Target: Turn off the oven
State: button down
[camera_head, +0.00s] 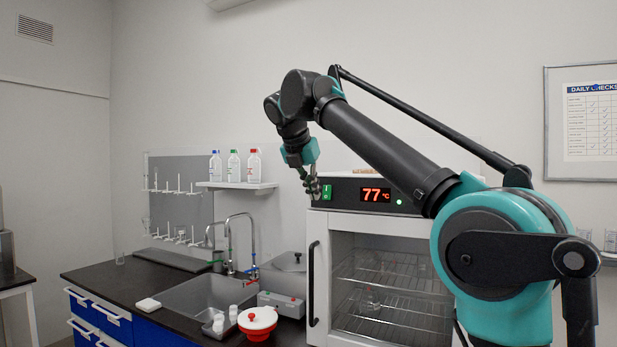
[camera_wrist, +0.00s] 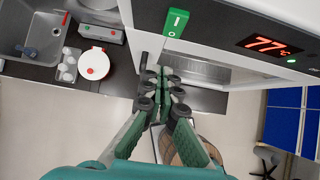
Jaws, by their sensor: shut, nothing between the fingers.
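The oven (camera_head: 318,265) is a white cabinet with a glass door, wire racks inside and a dark control panel on top. Its display (camera_head: 375,195) reads 77 °C in red, and it also shows in the wrist view (camera_wrist: 268,44). A small green indicator (camera_head: 399,202) is lit. The green rocker switch (camera_wrist: 176,22) carries I and O marks; it shows at the panel's left end in the head view (camera_head: 327,191). My gripper (camera_head: 314,190) is shut and empty, just left of the switch. In the wrist view my gripper (camera_wrist: 164,80) is below the switch, apart from it.
A sink (camera_head: 200,297) with a tap, a red-and-white round device (camera_head: 257,320) and a grey bath unit (camera_head: 284,280) stand on the counter left of the oven. Bottles stand on a wall shelf (camera_head: 237,185). The oven's door handle (camera_head: 313,284) is vertical.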

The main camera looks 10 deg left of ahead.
jog(key=w, duration=0.1)
jog(key=w+d, duration=0.1)
jog(key=w+f, duration=0.1)
jog(key=w, duration=0.1)
jog(key=shift+d+f, duration=0.1)
jog(key=shift+d, duration=0.15)
jog(key=shift+w+f+t, duration=0.15)
jog(key=shift+w+t, duration=0.15)
jog(key=shift+t, duration=0.1)
jog(key=shift+r, duration=0.2)
jog(key=shift+r, duration=0.65)
send_near(324, 197)
jog(key=s+a+r, duration=0.2)
jog(key=s+r, duration=0.2)
jog(key=s, duration=0.1)
jog(key=shift+s+a, duration=0.2)
